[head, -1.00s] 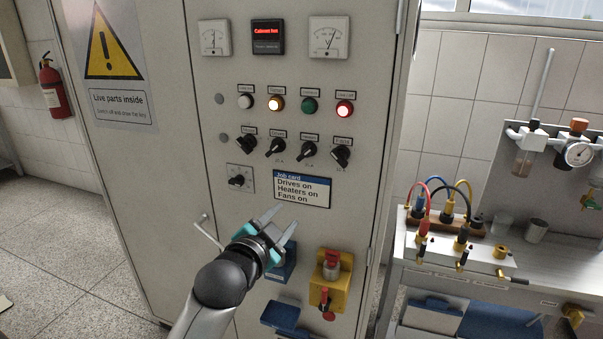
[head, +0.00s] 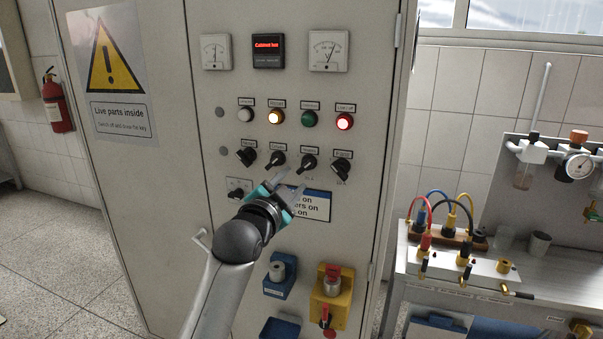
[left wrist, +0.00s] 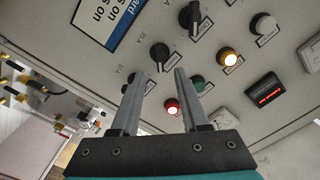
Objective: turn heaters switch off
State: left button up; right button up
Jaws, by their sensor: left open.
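A row of black rotary switches is on the grey cabinet door: the first (head: 246,157), second (head: 277,160), third (head: 308,164) and fourth (head: 341,168). Their small labels are too blurred to tell surely which is the heaters switch. My left gripper (head: 291,181) is open and empty, just below the second and third switches. In the left wrist view its fingertips (left wrist: 160,75) point at the panel, with the third switch (left wrist: 160,57) in line with the gap. The fourth switch (left wrist: 130,85) is partly behind one finger. My right gripper is not in view.
Lamps stand above the switches: white, lit orange (head: 275,117), green and lit red (head: 344,122). A blue holder (head: 281,278) and yellow holder (head: 331,298) project below. A bench stands right.

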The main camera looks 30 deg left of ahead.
aim_at(304, 169)
pick_arm(q)
jog(key=shift+b+x, duration=0.3)
jog(key=shift+x, duration=2.95)
jog(key=shift+d, duration=0.1)
grip_shut()
